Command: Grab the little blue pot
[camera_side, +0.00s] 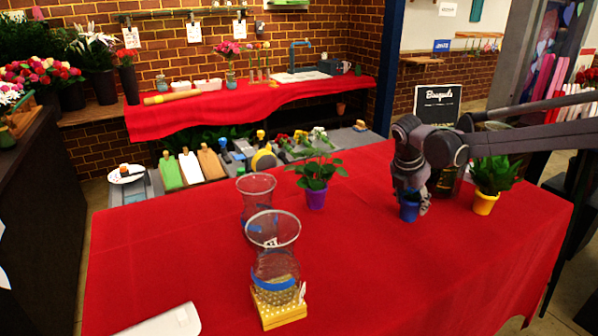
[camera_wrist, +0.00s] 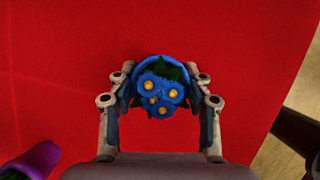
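The little blue pot (camera_side: 409,209) stands on the red tabletop at the right, with my gripper (camera_side: 411,190) down over it. In the wrist view, the pot's blue rim (camera_wrist: 158,61) and its blue flowers with yellow centres (camera_wrist: 161,92) sit between my two fingers (camera_wrist: 160,92). One finger is on each side, very close to the rim. I cannot tell whether both fingers press on the pot. The flowers are hidden by my gripper in the side view.
A yellow pot with a green plant (camera_side: 485,203) stands to the right of my gripper. A purple pot with a plant (camera_side: 316,197) stands to the left. Two glass vases (camera_side: 275,258) are farther left. The front right of the red table (camera_side: 430,275) is clear.

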